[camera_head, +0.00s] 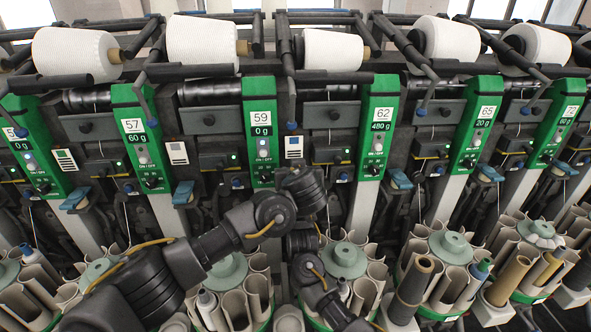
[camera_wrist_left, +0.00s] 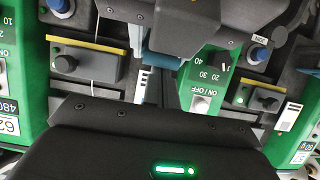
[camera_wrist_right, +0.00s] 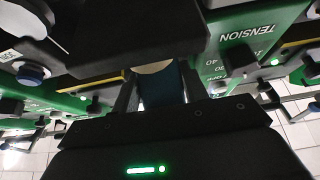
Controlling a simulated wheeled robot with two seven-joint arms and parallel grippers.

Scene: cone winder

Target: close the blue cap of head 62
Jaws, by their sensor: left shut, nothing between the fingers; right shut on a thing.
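The green panel of head 62 (camera_head: 380,115) stands right of centre in the head view; its label also shows at the left of the left wrist view (camera_wrist_left: 9,125). A blue cap (camera_wrist_left: 165,66) lies between panels 62 and 59 in the left wrist view. My left gripper (camera_wrist_left: 160,88) is shut and empty close by it. My right gripper (camera_wrist_right: 158,98) is shut on a dark blue piece (camera_wrist_right: 162,82) that looks like a cap. A tan round end (camera_wrist_right: 152,67) shows behind it.
Another blue cap (camera_head: 400,180) sits right of panel 62's lower end, clear of my arms. The panel of head 59 (camera_head: 262,125) is just left. White cones (camera_head: 333,50) line the top. Tube magazines (camera_head: 345,260) stand below, close under my arms.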

